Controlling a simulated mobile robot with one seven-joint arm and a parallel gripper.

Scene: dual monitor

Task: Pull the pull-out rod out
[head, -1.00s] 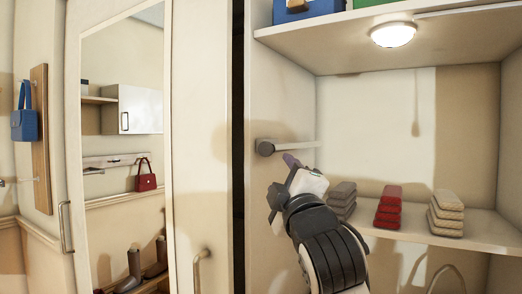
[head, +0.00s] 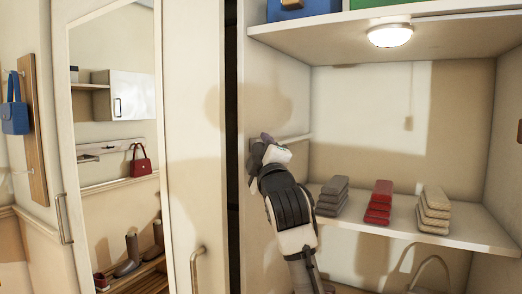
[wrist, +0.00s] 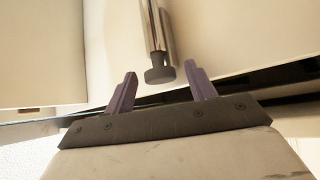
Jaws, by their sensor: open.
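The pull-out rod (wrist: 156,40) is a shiny metal bar with a dark round end knob (wrist: 161,75) in the wrist view. In the head view the rod (head: 295,138) runs along the inner left wall of the wardrobe, and its near end is hidden behind my gripper. My gripper (wrist: 158,84) is open, with its two purple fingers on either side of the knob's line. The knob sits between and slightly beyond the fingertips, and I see no contact. In the head view my gripper (head: 262,143) is at the rod's front end.
A shelf (head: 400,214) below the rod holds folded grey (head: 332,196), red (head: 379,203) and beige (head: 434,211) stacks. An upper shelf (head: 330,47) with a lit lamp (head: 390,36) is above. A mirrored door (head: 117,125) stands to the left.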

